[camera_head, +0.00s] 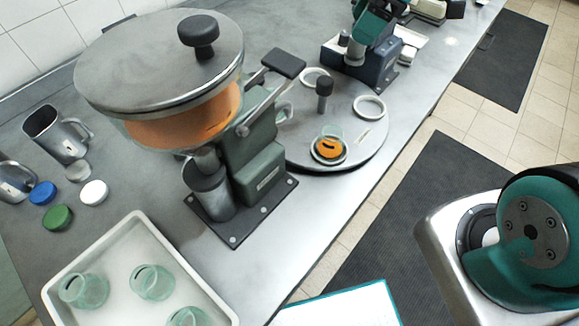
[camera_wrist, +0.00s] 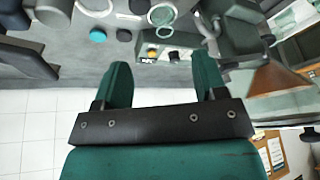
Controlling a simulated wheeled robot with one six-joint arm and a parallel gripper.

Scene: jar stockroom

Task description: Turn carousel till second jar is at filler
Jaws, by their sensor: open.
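The carousel (camera_head: 300,146) is a round grey turntable on the bench in the head view, partly hidden by the filler. A dark upright knob (camera_head: 324,92) stands at its middle. A glass jar (camera_head: 330,133) with orange contents sits in a seat near the front edge. White ring seats (camera_head: 369,107) show at its right and back, without jars. The filler (camera_head: 250,150) has a lidded hopper with orange contents and a black-handled lever. My gripper (camera_wrist: 162,68) is open and empty in the wrist view, apart from the blurred bench things beyond.
A white tray (camera_head: 222,303) with several empty glass jars stands at front left. Blue, green and white caps (camera_head: 93,192) and metal jugs (camera_head: 62,137) lie left of the filler. A teal-and-dark machine (camera_head: 365,62) stands behind the carousel. Dark mats cover the floor to the right.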

